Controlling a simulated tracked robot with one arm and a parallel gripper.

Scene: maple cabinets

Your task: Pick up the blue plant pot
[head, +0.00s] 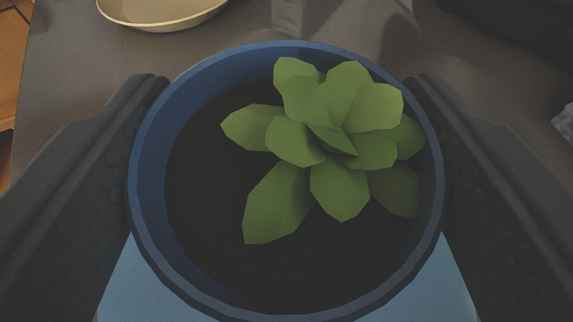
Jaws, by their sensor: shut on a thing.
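The blue plant pot (148,190) fills the middle of the head view, seen from above. It has a round blue rim, dark soil and a green leafy succulent in it. My gripper (286,100) has one dark finger on the left side of the pot and one on the right side. Both fingers press against the pot's outer wall, so the gripper is shut on it. The pot's lower wall and base are hidden below the rim, so I cannot tell whether it touches the surface beneath.
A grey countertop (80,60) lies around and below the pot. A shallow cream bowl (160,12) stands on it at the top left. A dark object (525,25) is at the top right, and a pale grey item (563,122) is cut off at the right edge. Wood shows at the far left.

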